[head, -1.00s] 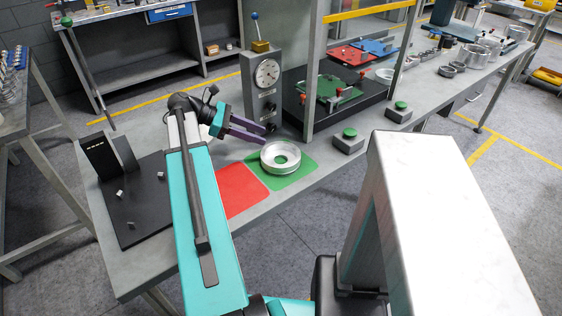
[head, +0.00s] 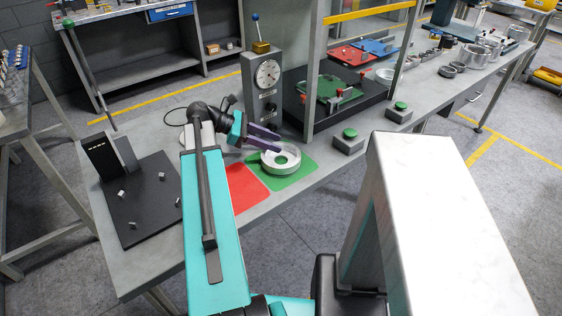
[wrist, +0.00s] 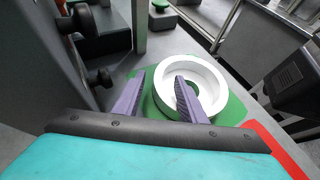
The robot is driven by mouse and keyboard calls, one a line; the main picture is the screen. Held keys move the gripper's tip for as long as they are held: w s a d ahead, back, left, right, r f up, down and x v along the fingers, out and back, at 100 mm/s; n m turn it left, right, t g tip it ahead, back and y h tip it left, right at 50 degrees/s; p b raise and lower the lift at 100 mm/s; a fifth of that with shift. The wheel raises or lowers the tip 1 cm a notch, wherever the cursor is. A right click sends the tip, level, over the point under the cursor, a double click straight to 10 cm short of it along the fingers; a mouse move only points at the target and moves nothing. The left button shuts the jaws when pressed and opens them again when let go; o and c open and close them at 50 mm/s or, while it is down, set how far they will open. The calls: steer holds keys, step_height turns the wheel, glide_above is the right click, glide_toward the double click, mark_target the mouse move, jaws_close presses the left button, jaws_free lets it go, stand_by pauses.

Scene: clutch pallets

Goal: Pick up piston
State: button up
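My gripper (head: 272,143) has purple fingers and is at the piston's back-left rim. In the wrist view my gripper (wrist: 160,98) is open, its fingers well apart. One finger overlaps the piston's hole and the other is outside its left rim, over the green mat. The piston also shows in the wrist view (wrist: 214,84). I cannot tell whether the fingers touch it.
A red mat (head: 246,188) lies left of the green mat. A grey gauge stand (head: 264,90) is close behind my gripper. A green push-button box (head: 348,141) stands to the right. A black board (head: 148,211) with small metal pieces lies at left.

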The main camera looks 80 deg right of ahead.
steer(key=shift+s+d+f, duration=0.1)
steer(key=shift+s+f, duration=0.25)
steer(key=shift+s, duration=0.2)
steer(key=shift+r, duration=0.1)
jaws_close()
